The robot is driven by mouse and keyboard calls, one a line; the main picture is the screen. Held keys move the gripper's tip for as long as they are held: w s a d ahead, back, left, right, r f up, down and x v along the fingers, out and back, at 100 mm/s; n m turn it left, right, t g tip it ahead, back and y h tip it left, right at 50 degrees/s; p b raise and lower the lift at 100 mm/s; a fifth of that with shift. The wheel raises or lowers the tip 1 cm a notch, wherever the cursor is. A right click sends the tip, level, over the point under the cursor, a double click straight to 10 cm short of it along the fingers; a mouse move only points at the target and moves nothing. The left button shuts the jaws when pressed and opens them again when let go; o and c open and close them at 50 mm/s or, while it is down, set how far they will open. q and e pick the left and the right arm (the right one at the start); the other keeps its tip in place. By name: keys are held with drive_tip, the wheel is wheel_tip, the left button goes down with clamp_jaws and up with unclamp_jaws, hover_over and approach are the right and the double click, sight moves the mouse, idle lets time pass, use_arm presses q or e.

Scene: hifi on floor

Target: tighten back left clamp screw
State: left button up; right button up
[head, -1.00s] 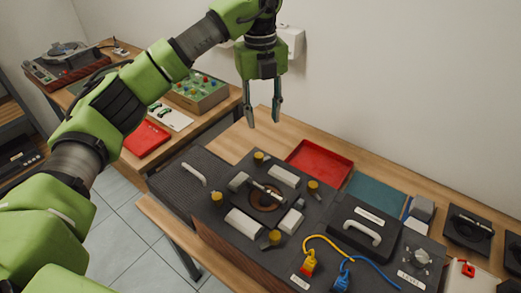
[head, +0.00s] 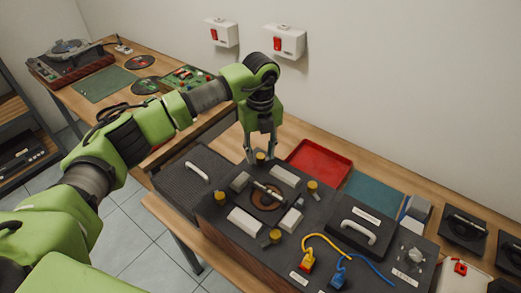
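The fixture is a dark box (head: 207,216) with a round brown centre (head: 262,197), grey blocks around it and yellow-capped clamp screws. The back left clamp screw (head: 260,158) is a small yellow knob at the box's far edge. The other yellow screws stand at the back right (head: 312,186), front left (head: 220,197) and front right (head: 275,237). My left gripper (head: 260,155) points down at the back left screw, with one finger on each side of the knob. The fingers look apart from it; contact is too small to make out. My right gripper is out of view.
A red tray (head: 320,158) lies behind the box, with a teal mat (head: 367,191) to its right. A black lid with a white handle (head: 358,233) and yellow and blue cables (head: 375,271) are on the right. Two white switch boxes (head: 284,41) hang on the wall.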

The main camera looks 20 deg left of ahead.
use_arm(q)
drive_tip(key=shift+f, duration=0.1)
clamp_jaws()
